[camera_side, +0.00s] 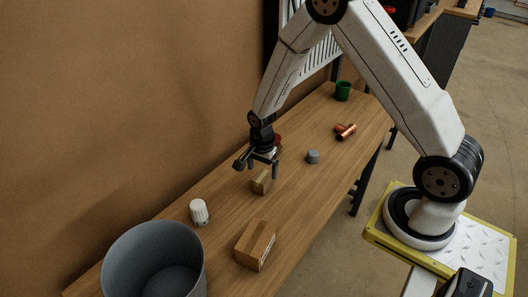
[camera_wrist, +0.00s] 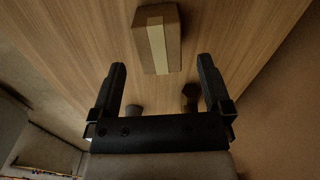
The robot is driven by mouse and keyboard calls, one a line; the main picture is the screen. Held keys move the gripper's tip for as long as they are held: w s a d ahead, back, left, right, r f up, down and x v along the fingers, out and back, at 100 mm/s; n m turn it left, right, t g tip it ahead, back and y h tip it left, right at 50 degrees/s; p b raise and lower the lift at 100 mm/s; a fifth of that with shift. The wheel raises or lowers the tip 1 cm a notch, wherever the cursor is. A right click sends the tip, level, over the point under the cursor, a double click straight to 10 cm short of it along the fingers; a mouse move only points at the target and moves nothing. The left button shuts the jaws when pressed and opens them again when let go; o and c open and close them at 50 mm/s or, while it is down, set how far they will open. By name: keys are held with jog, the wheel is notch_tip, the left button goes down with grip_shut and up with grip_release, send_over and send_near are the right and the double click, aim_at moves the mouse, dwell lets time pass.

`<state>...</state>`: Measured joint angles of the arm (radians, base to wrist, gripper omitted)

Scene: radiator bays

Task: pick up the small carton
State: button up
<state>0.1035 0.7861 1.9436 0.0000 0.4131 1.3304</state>
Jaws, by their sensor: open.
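The small carton (camera_side: 261,182) is a brown box standing on the wooden table, just below my gripper (camera_side: 257,164). In the wrist view, a brown carton with a pale tape strip (camera_wrist: 157,40), which looks like the small one, lies beyond the fingertips of my gripper (camera_wrist: 161,66). The jaws are spread apart with nothing between them. The fingers are above the carton, and I cannot tell the exact gap. In the side view, the fingers stand close over the carton's upper side.
A larger carton (camera_side: 255,245), a white ribbed cap (camera_side: 199,212) and a grey bin (camera_side: 154,262) stand at the near end. A grey knob (camera_side: 313,156), copper pieces (camera_side: 345,131) and a green cup (camera_side: 343,90) are farther back. A reddish item is partly hidden behind my gripper. A brown wall (camera_side: 110,110) borders the table.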

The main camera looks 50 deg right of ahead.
aim_at(262, 176)
jog(key=shift+f, duration=0.3)
jog(key=shift+a+f, duration=0.1)
jog(key=shift+f, duration=2.35)
jog(key=c, duration=1.3)
jog(key=shift+r, duration=0.1)
